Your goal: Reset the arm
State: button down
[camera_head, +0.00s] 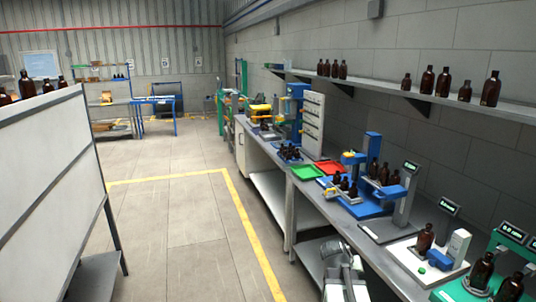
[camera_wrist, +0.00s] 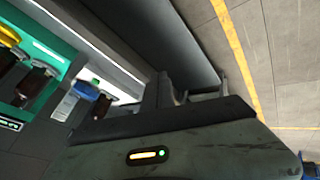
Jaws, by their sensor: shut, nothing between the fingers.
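My arm (camera_head: 342,274) is in the head view at the bottom, grey and white, folded low beside the front edge of the bench. My gripper (camera_wrist: 194,90) shows in the wrist view beyond a dark housing with a small lit indicator. It is shut and empty. The wrist view is strongly tilted, with the floor at its right and bench equipment at its left. The fingertips are partly hidden by the housing, and no bottle is at them.
A long bench (camera_head: 385,255) runs along the right with amber bottles (camera_head: 425,239), blue devices and a red tray (camera_head: 330,167) and green tray (camera_head: 306,173). A shelf (camera_head: 390,92) above holds more bottles. A white panel (camera_head: 50,160) stands left. The floor (camera_head: 185,215) between is clear.

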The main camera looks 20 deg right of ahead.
jog(key=w+a+f+n+y, duration=0.2)
jog(key=a, duration=1.4)
jog(key=s+a+f+n+g+y, duration=0.1)
jog(key=s+a+y, duration=0.1)
jog(key=a, duration=0.5)
jog(key=s+a+f+n+g+y, duration=0.1)
jog(key=s+a+g+y, duration=0.1)
jog(key=s+a, duration=0.3)
jog(key=a, duration=0.3)
jog(key=shift+s+f, duration=0.15)
jog(key=shift+s, duration=0.05)
jog(key=shift+d, duration=0.15)
